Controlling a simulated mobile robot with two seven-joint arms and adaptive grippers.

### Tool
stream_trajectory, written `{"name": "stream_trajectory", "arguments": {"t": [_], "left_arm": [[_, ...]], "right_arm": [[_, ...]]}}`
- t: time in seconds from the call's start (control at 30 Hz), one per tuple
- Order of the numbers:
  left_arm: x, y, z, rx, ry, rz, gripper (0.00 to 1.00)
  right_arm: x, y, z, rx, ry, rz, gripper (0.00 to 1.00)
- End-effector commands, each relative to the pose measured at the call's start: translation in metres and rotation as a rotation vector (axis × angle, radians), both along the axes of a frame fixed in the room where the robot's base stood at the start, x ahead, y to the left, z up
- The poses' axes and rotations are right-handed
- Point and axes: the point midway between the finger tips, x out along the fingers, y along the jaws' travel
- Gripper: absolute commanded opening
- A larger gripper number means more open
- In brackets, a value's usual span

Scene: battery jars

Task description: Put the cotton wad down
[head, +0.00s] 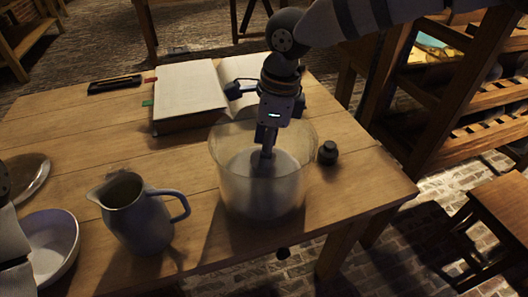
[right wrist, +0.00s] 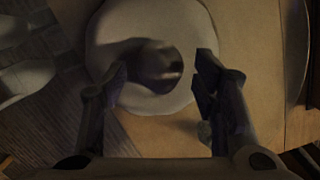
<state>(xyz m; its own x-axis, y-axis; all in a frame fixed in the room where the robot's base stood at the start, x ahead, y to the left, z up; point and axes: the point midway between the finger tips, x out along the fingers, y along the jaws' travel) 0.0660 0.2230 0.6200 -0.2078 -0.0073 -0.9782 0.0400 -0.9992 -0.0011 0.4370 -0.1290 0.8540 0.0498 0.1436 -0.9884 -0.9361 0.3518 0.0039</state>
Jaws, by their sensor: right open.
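My right gripper (head: 263,155) points down inside a wide translucent jar (head: 228,172) on the wooden table. In the right wrist view its two fingers (right wrist: 160,72) stand apart. Between and beyond them lies a rounded, shadowed lump (right wrist: 160,64) on a pale disc (right wrist: 128,22); I cannot tell for sure that the lump is the cotton wad. I also cannot tell whether a finger touches it. In the head view the lump is hidden by the gripper and the cloudy jar wall. My left gripper is not visible.
A jug (head: 135,215) stands left of the jar, with a white bowl (head: 52,243) and a plate (head: 30,172) farther left. An open book (head: 188,90) lies behind. A small black knob-like piece (head: 328,153) is right of the jar. The table's front right is clear.

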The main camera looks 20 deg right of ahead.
Motion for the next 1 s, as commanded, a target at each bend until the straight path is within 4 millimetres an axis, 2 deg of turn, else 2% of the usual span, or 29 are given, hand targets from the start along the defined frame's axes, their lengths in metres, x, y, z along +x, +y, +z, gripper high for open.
{"name": "stream_trajectory", "arguments": {"t": [0.03,0.2,0.4,0.53,1.0], "left_arm": [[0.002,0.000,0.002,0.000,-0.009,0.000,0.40],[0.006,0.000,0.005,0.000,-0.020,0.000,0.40],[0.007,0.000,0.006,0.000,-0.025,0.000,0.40],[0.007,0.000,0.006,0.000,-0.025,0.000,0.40],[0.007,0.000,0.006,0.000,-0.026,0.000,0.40]], "right_arm": [[0.001,-0.002,0.018,0.004,-0.011,-0.002,0.54],[-0.002,-0.009,0.065,0.003,-0.012,-0.002,0.54],[-0.005,-0.014,0.098,0.001,-0.006,0.000,0.54],[-0.005,-0.015,0.104,0.002,-0.004,0.001,0.54],[-0.006,-0.015,0.103,0.001,-0.003,0.001,0.54]]}}
